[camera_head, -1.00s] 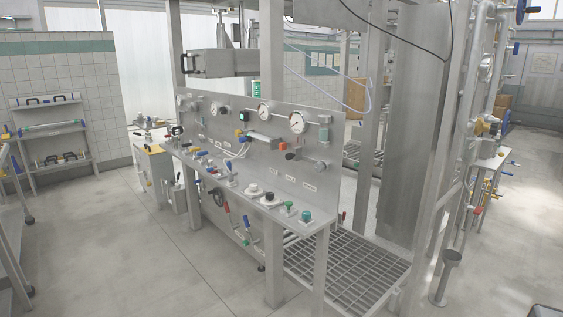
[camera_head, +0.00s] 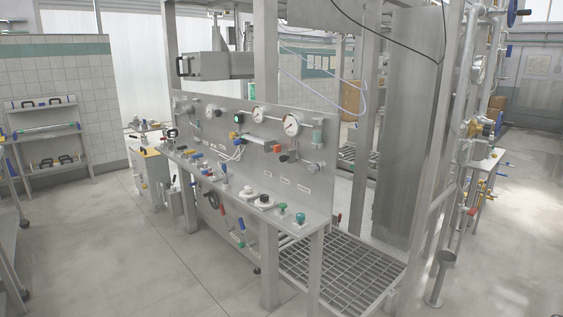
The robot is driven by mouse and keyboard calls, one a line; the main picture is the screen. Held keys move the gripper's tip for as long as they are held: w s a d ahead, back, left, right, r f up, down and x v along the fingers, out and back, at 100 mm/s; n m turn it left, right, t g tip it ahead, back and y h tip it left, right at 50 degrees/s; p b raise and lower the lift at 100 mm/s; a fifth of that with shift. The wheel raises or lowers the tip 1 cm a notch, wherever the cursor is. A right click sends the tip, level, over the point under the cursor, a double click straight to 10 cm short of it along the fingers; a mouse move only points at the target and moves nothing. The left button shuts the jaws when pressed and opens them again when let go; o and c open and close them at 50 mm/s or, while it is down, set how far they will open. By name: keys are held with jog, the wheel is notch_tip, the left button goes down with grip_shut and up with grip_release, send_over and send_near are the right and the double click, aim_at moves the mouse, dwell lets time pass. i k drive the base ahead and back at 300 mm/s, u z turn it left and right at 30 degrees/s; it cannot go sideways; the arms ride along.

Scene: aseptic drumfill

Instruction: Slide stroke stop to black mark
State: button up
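The stroke stop and its black mark cannot be told apart for sure at this size. The steel control panel (camera_head: 300,182) stands in the middle of the view. It carries a horizontal cylinder-like fitting (camera_head: 258,143) with a yellow part at its left end and an orange part at its right. A small upright fitting (camera_head: 318,133) sits near the panel's upper right edge. Small levers and knobs line the bench ledge, among them a green knob (camera_head: 283,207) and a teal knob (camera_head: 300,217). My gripper is not in view.
Dial gauges (camera_head: 291,124) and a green lamp (camera_head: 239,118) sit on the panel. Steel posts (camera_head: 269,262) and a floor grating (camera_head: 345,275) stand at its front and right. A pipe rack is at right, a wall shelf (camera_head: 45,132) at left. Floor (camera_head: 130,240) at front left is clear.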

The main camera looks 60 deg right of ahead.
aim_at(291, 157)
jog(key=z, duration=0.05)
jog(key=i, duration=0.9)
jog(key=u, duration=0.05)
